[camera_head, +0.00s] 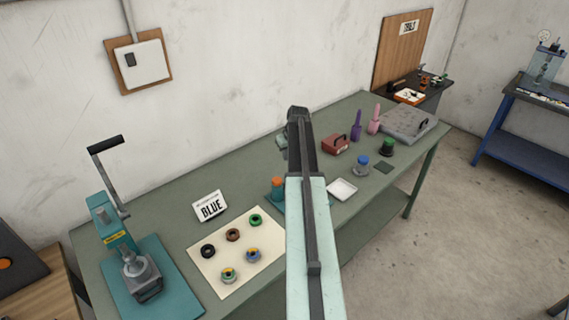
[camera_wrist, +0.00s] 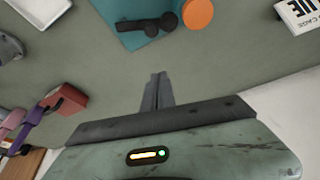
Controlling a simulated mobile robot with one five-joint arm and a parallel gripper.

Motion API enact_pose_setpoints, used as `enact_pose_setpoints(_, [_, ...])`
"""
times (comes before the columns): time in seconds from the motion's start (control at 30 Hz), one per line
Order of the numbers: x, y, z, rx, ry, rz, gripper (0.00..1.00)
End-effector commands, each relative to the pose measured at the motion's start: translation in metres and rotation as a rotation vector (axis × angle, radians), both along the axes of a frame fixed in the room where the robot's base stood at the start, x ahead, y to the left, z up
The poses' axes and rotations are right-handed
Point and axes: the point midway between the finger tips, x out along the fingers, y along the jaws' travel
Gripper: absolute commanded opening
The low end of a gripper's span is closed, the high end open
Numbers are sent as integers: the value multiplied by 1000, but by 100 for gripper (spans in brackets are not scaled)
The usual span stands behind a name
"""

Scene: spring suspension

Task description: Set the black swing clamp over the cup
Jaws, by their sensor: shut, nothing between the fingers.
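A black swing clamp (camera_wrist: 150,22) lies over a teal base plate (camera_wrist: 130,38) at the top of the wrist view, its rounded end near a round orange part (camera_wrist: 198,14). I cannot tell for sure whether this orange part is the cup. In the head view the orange top (camera_head: 277,182) shows just left of my arm, and my arm hides the clamp. My gripper (camera_wrist: 158,76) is shut and empty over the bare green bench, apart from the clamp and the plate. In the head view its end (camera_head: 297,112) is beyond the orange part.
A white tray (camera_head: 342,189), a red box (camera_head: 335,145), purple and pink tools and a grey case (camera_head: 408,124) stand right of my arm. A BLUE sign (camera_head: 210,207), a sheet with several rings (camera_head: 215,262) and a lever press (camera_head: 130,255) stand left. Bare bench lies between.

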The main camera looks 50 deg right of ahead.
Motion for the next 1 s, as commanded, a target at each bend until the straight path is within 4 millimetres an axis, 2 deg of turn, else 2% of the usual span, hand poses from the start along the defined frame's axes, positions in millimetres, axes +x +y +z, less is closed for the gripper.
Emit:
enact_pose_setpoints(0.03, [3, -1, -15, 0, 0, 0, 0])
enact_pose_setpoints(0.4, [29, -9, -93, -1, 0, 2, 0])
enact_pose_setpoints(0.5, [5, 1, -83, 0, 0, -1, 0])
enact_pose_setpoints(0.6, [-6, 5, -83, -1, -1, 1, 0])
enact_pose_setpoints(0.93, [-10, 5, -83, 0, -1, 3, 0])
enact_pose_setpoints(0.97, [-11, 24, -83, 0, 0, 5, 0])
enact_pose_setpoints(1.0, [-9, 17, -83, 0, -1, 5, 0])
